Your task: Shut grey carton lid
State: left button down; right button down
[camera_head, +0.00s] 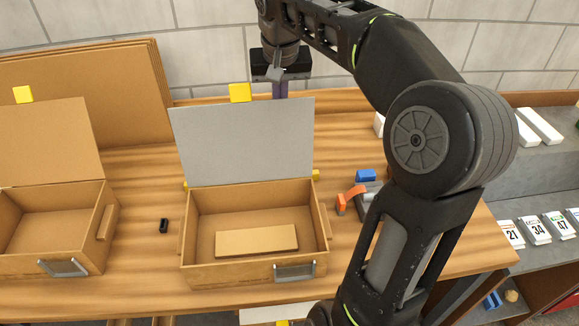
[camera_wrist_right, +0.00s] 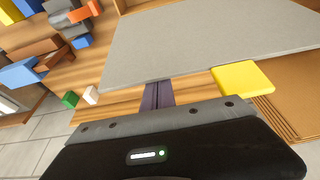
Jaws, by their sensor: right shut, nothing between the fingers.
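The carton with the grey lid (camera_head: 245,142) stands open in the middle of the table, its lid upright at the back. A yellow tab (camera_head: 240,93) sits on the lid's top edge. A flat brown block (camera_head: 256,241) lies inside the carton, and a metal latch (camera_head: 295,271) is on its front. My right gripper (camera_head: 281,90) is shut and empty, behind the lid near its top edge, right of the tab. In the right wrist view the shut fingers (camera_wrist_right: 158,95) are at the grey lid's (camera_wrist_right: 215,38) edge, beside the yellow tab (camera_wrist_right: 242,78); contact is unclear. My left gripper is not in view.
Another open carton (camera_head: 50,235) with a brown lid stands at the left. A small black piece (camera_head: 164,226) lies between the cartons. Orange, blue and grey pieces (camera_head: 356,191) lie right of the carton. Flat cardboard sheets (camera_head: 120,75) lean at the back left. A shelf with numbered cards (camera_head: 534,230) is right.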

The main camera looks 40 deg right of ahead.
jog(key=shift+s+a+b, duration=0.75)
jog(key=shift+s, duration=0.25)
jog(key=shift+s+a+b, duration=0.7)
jog(key=shift+s+b, duration=0.05)
jog(key=shift+s, duration=0.2)
jog(key=s+a+b, duration=0.1)
jog(key=s, duration=0.1)
jog(key=s+a+f+b, duration=0.1)
jog(key=s+a+b, duration=0.1)
jog(key=shift+s+a+f, duration=0.1)
jog(key=shift+a, duration=0.05)
notch_tip(320, 180, up, 5)
jog(key=p, duration=0.4)
dwell(0.4)
